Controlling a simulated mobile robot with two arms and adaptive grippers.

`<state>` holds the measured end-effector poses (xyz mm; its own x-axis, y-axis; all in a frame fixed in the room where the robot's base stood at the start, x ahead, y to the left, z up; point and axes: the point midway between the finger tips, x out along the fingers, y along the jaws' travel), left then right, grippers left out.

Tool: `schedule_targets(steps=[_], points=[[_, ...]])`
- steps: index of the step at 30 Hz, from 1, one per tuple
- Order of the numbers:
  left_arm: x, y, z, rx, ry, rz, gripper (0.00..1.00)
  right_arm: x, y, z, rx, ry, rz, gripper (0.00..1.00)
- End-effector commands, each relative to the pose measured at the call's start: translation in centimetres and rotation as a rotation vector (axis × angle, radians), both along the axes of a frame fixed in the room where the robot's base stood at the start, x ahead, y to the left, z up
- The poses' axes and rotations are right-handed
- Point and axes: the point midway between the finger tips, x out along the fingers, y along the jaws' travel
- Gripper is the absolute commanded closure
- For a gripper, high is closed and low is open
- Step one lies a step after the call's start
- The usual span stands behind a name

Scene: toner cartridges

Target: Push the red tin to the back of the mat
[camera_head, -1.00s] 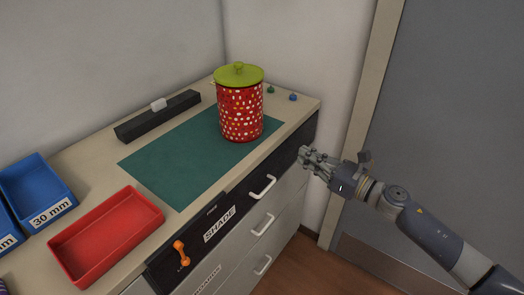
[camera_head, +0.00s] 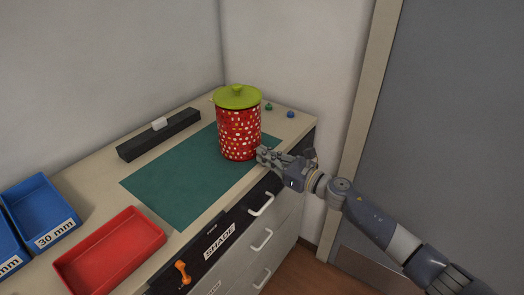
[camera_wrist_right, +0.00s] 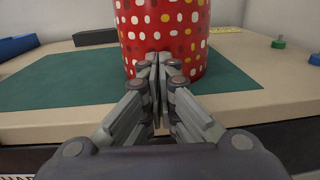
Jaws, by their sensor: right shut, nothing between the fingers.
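The red tin (camera_head: 238,134) is patterned with white and yellow spots and has a green lid. It stands upright on the right part of the green mat (camera_head: 170,185). My right gripper (camera_head: 262,153) is shut and empty at the tin's front right side. In the right wrist view the fingertips (camera_wrist_right: 160,62) are right in front of the tin (camera_wrist_right: 200,30), low on its wall. I cannot tell whether they touch it. The mat (camera_wrist_right: 60,82) spreads behind the fingers. My left gripper is not in view.
A black bar (camera_head: 158,135) with a white block lies along the wall behind the mat. A red tray (camera_head: 110,250) and blue bins (camera_head: 40,210) stand at left. Small green (camera_head: 268,107) and blue (camera_head: 290,114) knobs lie right of the tin. Drawer handles (camera_head: 262,205) stick out at the front.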

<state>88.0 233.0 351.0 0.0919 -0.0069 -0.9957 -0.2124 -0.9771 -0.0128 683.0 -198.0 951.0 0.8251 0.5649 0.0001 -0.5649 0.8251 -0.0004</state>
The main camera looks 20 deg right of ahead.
Motion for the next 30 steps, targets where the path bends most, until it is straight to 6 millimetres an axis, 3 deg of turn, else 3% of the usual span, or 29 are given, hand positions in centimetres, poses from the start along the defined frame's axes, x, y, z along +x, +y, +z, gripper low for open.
schedule_targets(steps=[6, 17, 24, 30], points=[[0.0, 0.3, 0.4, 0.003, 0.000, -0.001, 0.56, 1.1, 0.8, -0.1, -0.001, 0.001, 0.000, 1.00], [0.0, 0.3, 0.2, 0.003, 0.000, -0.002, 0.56, 1.2, 0.9, -0.1, -0.001, 0.001, 0.000, 1.00], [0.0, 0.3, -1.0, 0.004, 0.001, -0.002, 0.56, 3.5, 2.4, -0.2, 0.002, -0.001, 0.000, 1.00], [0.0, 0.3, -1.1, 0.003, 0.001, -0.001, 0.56, 4.2, 2.9, -0.1, 0.000, 0.001, 0.000, 1.00]])
